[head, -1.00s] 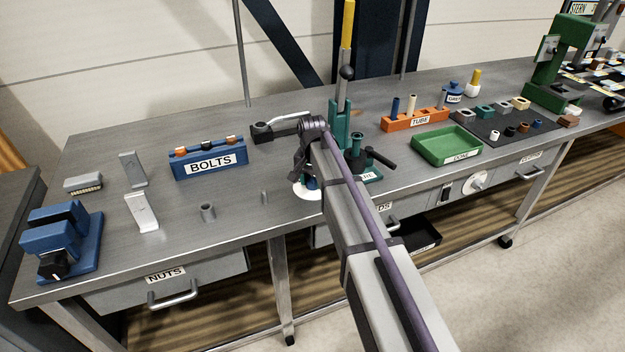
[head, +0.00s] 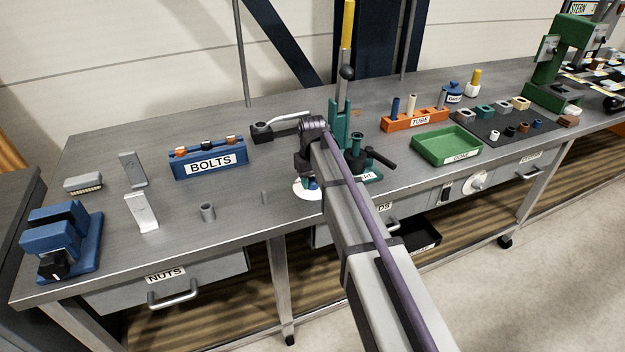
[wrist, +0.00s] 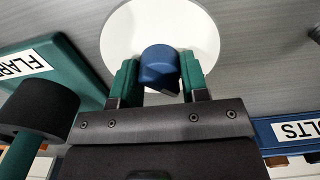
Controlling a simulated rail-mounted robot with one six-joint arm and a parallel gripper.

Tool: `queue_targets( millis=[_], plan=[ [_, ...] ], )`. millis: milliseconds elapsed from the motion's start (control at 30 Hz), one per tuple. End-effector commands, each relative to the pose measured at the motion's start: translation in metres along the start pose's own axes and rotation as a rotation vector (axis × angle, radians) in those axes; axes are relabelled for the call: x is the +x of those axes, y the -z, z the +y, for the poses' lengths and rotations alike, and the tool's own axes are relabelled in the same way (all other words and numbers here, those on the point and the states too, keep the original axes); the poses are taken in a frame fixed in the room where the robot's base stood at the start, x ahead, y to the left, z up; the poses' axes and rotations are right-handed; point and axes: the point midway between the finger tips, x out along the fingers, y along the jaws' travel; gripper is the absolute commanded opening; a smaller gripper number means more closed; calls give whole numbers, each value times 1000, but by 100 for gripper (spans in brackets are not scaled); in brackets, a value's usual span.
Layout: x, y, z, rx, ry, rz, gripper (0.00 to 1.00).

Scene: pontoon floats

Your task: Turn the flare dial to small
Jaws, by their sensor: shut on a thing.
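The flare dial is a blue knob (wrist: 158,64) standing on a round white plate (wrist: 205,40). My gripper (wrist: 158,80) has its two green-tipped fingers on either side of the knob, shut on it. Beside the plate is the teal flaring stand with a FLARE label (wrist: 25,62); in the head view the stand (head: 341,125) rises next to my arm. There the white plate (head: 303,193) shows partly beneath my wrist, which hides most of the dial and my fingers. I cannot read any size marks on the plate.
The blue BOLTS box (head: 208,160) stands to the left, the orange TUBE rack (head: 415,119) and green tray (head: 447,147) to the right.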

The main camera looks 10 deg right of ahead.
Motion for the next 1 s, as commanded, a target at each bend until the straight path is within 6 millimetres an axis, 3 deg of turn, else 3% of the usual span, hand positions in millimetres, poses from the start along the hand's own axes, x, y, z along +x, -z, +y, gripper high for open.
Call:
queue_targets(
  millis=[500,533,600,767,1000],
  plan=[
    [0,0,0,-20,0,-1,18],
    [0,0,0,-20,0,-1,44],
    [0,0,0,-19,0,-1,51],
    [0,0,0,-19,0,0,66],
    [-1,0,0,-19,0,0,67]
  ],
)
